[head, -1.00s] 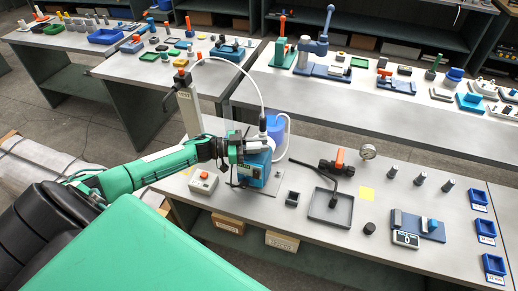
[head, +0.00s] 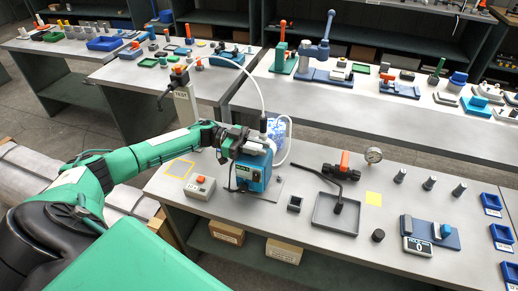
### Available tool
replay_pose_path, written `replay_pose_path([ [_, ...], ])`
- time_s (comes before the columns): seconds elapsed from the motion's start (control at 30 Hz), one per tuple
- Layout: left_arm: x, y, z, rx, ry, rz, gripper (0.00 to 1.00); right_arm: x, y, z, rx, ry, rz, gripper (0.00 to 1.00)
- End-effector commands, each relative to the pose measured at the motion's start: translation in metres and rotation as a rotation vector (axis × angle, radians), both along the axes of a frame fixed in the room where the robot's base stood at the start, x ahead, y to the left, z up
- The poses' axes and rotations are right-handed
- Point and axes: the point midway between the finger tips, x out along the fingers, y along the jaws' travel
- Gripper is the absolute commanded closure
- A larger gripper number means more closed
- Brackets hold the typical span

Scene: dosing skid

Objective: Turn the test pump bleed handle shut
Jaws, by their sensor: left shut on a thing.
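The blue pump (head: 254,173) stands on a grey plate on the near bench, with a clear hose running from its top. My left gripper (head: 240,148) is at the upper left of the pump. It is shut, with its jaws against the pump's head end. The bleed handle is hidden by the jaws and wrist, so its angle cannot be made out. My right gripper is not in view.
A post with a TEST label (head: 184,105) and black lever stands behind the arm. A blue container (head: 280,128) is behind the pump. A grey switch box (head: 200,188) sits front left, and a black valve with orange lever (head: 342,168) and a tray (head: 336,214) sit right.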

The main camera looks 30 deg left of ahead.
Motion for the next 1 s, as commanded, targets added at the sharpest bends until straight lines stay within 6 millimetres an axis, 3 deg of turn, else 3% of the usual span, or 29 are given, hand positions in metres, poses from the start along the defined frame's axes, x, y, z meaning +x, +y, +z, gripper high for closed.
replay_pose_path([
  [0.23, 0.0, -0.001, 0.0, -0.001, 0.0, -0.002, 1.0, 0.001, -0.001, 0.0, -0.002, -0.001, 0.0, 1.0],
  [0.27, 0.0, -0.001, 0.0, -0.001, 0.0, -0.002, 0.76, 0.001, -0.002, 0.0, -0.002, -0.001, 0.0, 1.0],
  [0.37, 0.0, -0.001, 0.0, -0.001, 0.0, -0.002, 0.57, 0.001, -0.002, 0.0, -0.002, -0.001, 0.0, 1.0],
  [0.73, -0.001, 0.005, -0.001, 0.0, 0.0, 0.001, 0.56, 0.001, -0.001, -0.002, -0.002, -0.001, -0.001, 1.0],
  [0.87, -0.005, 0.022, -0.003, 0.002, 0.0, 0.002, 0.56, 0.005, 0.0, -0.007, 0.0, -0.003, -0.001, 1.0],
  [1.0, -0.011, 0.053, -0.004, 0.003, 0.001, 0.003, 0.56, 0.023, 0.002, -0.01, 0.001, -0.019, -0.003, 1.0],
])
